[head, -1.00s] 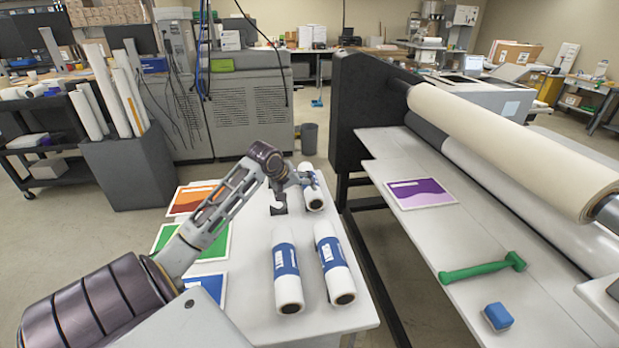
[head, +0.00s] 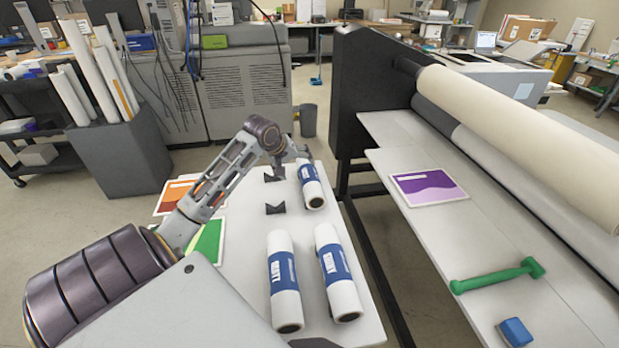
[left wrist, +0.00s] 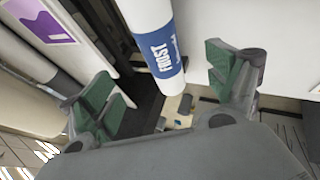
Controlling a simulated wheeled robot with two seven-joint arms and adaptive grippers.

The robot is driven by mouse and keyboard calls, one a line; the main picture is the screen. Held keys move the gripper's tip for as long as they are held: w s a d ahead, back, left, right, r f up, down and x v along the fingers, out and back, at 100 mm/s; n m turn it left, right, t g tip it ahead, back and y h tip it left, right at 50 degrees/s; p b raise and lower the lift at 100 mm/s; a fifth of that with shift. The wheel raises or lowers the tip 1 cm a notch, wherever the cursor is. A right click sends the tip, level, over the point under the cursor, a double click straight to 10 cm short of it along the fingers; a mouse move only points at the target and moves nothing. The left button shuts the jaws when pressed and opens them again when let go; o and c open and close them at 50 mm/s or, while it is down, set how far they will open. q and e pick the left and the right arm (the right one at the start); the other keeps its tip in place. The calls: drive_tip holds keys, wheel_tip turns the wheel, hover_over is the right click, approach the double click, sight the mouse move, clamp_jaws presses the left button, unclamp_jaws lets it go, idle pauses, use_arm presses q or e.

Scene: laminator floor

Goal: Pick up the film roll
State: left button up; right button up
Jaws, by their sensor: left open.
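Three white film rolls with blue label bands lie on the white table (head: 240,290). The far roll (head: 312,190) is beside my left gripper; the two near rolls (head: 284,280) and (head: 338,272) lie side by side closer to me. My left gripper (head: 298,157) is at the far end of the far roll. In the left wrist view, its two green-padded fingers (left wrist: 160,85) are spread wide, with a roll labelled FROST (left wrist: 157,45) showing between them. I see no grip on it, and the gap to the roll is hard to judge. My right gripper is not seen.
Coloured print sheets lie at the table's left. The laminator (head: 355,100) and its bench, with a purple sheet (head: 428,189), green tool (head: 497,276) and blue block (head: 515,332), stand to the right.

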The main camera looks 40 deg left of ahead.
sight(306, 176)
use_arm(q)
drive_tip(key=shift+p+x, duration=0.5)
drive_tip(key=shift+x, duration=3.7)
drive_tip(key=shift+d, duration=0.1)
drive_tip(key=shift+f, duration=0.1)
drive_tip(key=shift+p+x, duration=0.6)
drive_tip(key=shift+x, duration=1.95)
drive_tip(key=shift+s, duration=0.1)
drive_tip(key=c, duration=1.5)
